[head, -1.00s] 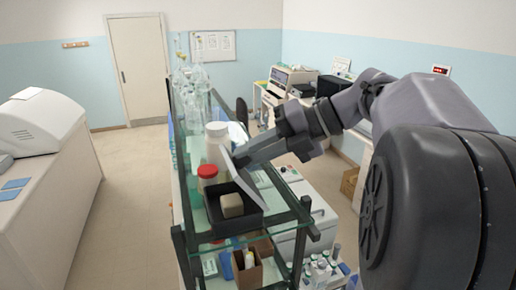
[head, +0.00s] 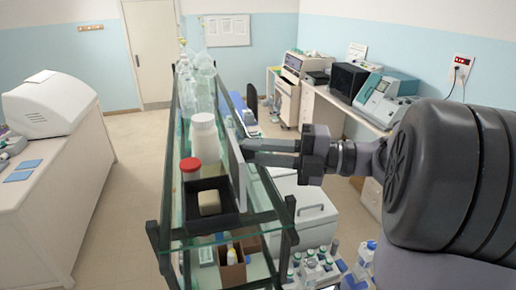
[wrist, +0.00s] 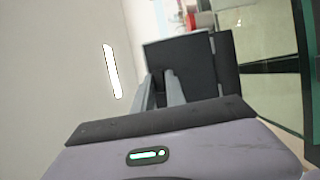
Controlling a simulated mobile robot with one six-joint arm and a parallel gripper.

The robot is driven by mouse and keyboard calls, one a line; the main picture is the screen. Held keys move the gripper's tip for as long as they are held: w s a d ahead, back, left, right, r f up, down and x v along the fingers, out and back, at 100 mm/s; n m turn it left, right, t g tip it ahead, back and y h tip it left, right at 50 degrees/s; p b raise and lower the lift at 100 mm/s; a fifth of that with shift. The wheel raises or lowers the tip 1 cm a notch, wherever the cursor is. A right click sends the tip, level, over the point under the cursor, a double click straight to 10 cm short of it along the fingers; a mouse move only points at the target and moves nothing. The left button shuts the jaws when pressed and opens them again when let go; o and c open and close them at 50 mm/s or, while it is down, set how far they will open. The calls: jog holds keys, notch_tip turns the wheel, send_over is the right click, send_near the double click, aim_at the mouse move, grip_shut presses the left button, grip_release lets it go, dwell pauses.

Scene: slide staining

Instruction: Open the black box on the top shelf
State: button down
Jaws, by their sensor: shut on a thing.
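The black box (head: 222,222) sits on the top glass shelf with its top open. A beige block (head: 208,203) shows inside it. Its lid (head: 236,172) is a thin panel, grey on the side I see, standing about upright at the box's right side. My gripper (head: 244,152) reaches in from the right and is shut on the lid. In the wrist view the lid is a dark square panel (wrist: 190,58) at my fingertips (wrist: 164,76). Whether the lid is still joined to the box is hidden.
A red-capped jar (head: 190,170) and a white bottle (head: 203,137) stand behind the box. Clear glassware (head: 195,85) fills the shelf's far end. A lower shelf holds a brown carton (head: 232,270). Bottles (head: 318,268) stand at lower right.

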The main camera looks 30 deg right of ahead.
dwell(0.4)
jog(key=c, duration=1.4)
grip_release()
jog(key=shift+o, duration=0.2)
jog(key=p+v, duration=0.5)
jog(key=v, duration=1.2)
jog(key=shift+s+p, duration=0.2)
jog(key=shift+p, duration=0.15)
